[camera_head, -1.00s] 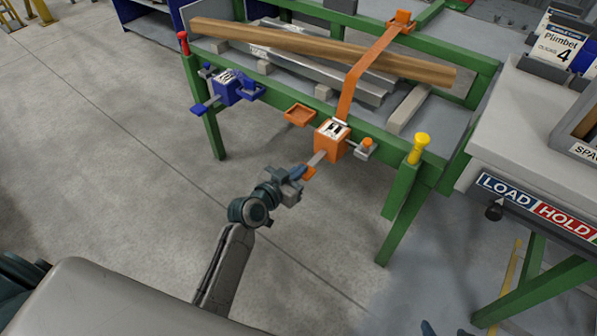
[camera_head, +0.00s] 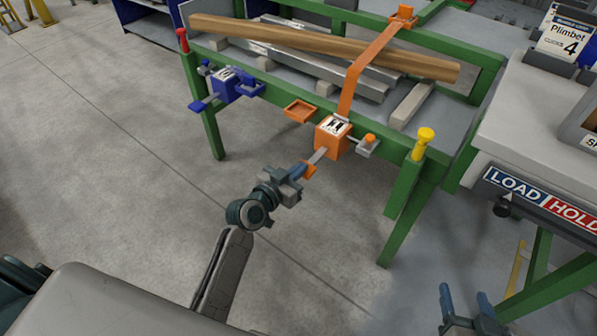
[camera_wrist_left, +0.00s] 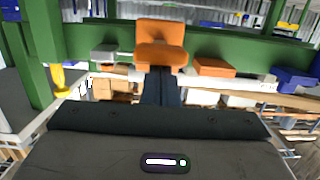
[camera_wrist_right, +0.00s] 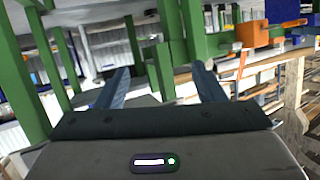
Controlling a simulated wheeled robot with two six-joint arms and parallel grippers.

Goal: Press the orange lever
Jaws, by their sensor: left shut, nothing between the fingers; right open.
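The orange lever (camera_head: 309,169) is a grey bar with an orange end, sticking out from an orange ratchet box (camera_head: 331,139) on the green table's front rail. An orange strap runs up from the box over the timber. My left gripper (camera_head: 302,171) is shut and empty, its fingertips at the lever's orange end. In the left wrist view the orange end (camera_wrist_left: 161,55) sits right before my shut fingers (camera_wrist_left: 160,84), which hide its lower edge; I cannot tell whether they touch. My right gripper (camera_head: 463,298) is open and empty at the bottom right, away from the lever.
A blue ratchet box (camera_head: 227,86) with its own blue lever sits left on the rail. An orange tray (camera_head: 300,110), a grey bracket with an orange knob (camera_head: 369,142) and a yellow-capped post (camera_head: 424,140) flank the orange box. A LOAD/HOLD bench (camera_head: 510,120) stands right. Floor in front is clear.

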